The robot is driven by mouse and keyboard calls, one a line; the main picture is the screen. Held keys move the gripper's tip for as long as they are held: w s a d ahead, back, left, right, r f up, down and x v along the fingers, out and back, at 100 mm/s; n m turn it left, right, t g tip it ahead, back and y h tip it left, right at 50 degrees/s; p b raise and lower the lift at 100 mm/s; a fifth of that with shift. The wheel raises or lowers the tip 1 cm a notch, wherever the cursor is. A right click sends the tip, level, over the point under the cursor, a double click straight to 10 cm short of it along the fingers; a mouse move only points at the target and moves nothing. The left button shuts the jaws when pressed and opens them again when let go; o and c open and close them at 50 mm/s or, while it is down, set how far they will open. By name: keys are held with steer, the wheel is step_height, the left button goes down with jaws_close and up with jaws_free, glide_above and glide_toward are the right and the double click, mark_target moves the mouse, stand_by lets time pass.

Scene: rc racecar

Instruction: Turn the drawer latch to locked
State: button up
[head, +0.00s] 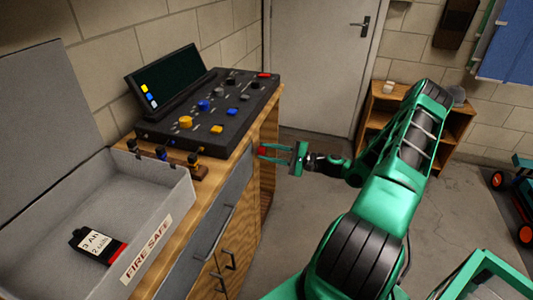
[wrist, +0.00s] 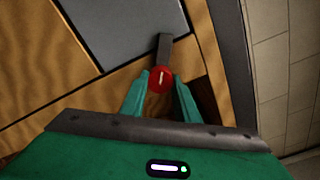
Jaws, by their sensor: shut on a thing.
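The drawer latch is a round red knob (wrist: 160,79) with a white mark and a dark grey bar. In the wrist view the bar points up from the knob and overlaps the edge of the grey drawer front (wrist: 115,30). My gripper (wrist: 161,82) has its green fingers on either side of the knob and is shut on it. In the head view my gripper (head: 272,153) reaches the right end of the bench front, beside the grey drawer (head: 222,205). The red knob shows small between the fingers there, and the bar cannot be made out.
A black control panel (head: 215,115) with knobs and a screen stands on the wooden bench. A grey open case (head: 165,190) with a battery pack (head: 98,245) is at left. A wooden shelf (head: 385,105) stands behind my arm.

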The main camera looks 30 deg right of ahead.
steer(key=n, duration=0.6)
steer(key=shift+d, duration=0.2)
steer(key=shift+n, duration=0.4)
steer(key=o, duration=1)
steer(key=shift+o, duration=0.2)
steer(key=shift+a, duration=0.1)
steer(key=v, duration=1)
steer(key=shift+s+d, duration=0.25)
steer(key=shift+d, duration=0.05)
